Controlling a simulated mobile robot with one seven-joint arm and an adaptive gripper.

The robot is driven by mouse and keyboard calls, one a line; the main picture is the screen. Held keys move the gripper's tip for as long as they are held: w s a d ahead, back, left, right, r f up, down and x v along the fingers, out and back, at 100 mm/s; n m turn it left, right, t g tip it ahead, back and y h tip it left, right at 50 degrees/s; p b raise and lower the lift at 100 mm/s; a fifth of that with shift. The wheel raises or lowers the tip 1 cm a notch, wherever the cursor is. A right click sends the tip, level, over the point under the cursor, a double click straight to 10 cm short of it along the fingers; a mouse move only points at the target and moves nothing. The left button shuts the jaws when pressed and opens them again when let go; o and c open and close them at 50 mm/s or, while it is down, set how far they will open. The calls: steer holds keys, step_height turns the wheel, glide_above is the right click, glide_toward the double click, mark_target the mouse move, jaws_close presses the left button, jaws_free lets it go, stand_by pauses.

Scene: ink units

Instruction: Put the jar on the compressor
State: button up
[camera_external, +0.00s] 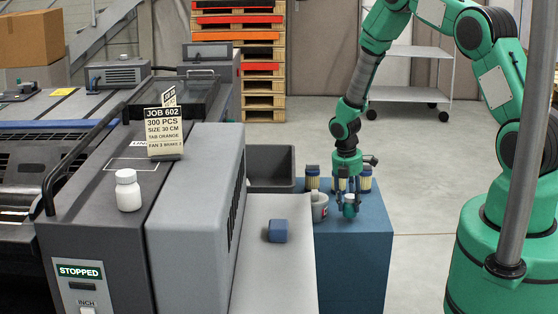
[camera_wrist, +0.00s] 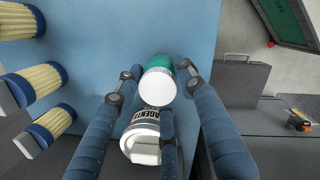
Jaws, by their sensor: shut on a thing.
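My gripper (camera_external: 349,198) is low over the blue cabinet top and shut on a small green jar with a white lid (camera_wrist: 157,86). In the wrist view, my fingers (camera_wrist: 158,76) stand on both sides of the jar. The jar also shows in the external view (camera_external: 350,209), partly covered by the fingers. I cannot tell for sure which unit is the compressor. A grey slatted housing (camera_external: 190,215) stands left of my gripper, and a small grey vented unit (camera_external: 120,75) is farther back.
A white labelled container (camera_wrist: 140,135) is close beside the jar. Several yellow-and-blue filters (camera_external: 312,178) stand behind on the blue cabinet (camera_external: 355,260). A white bottle (camera_external: 128,190) and a job sign (camera_external: 165,133) stand on the machine. A blue block (camera_external: 277,231) lies on the pale grey top.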

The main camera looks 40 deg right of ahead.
steer(key=shift+f, duration=0.75)
steer(key=shift+f, duration=0.15)
steer(key=o, duration=1.2)
steer(key=r+p, duration=0.1)
steer(key=r, duration=0.3)
steer(key=a+r, duration=0.1)
steer(key=r, duration=0.3)
steer(key=r+p, duration=0.1)
steer(key=r, duration=0.3)
steer(key=shift+a+p, duration=0.35)
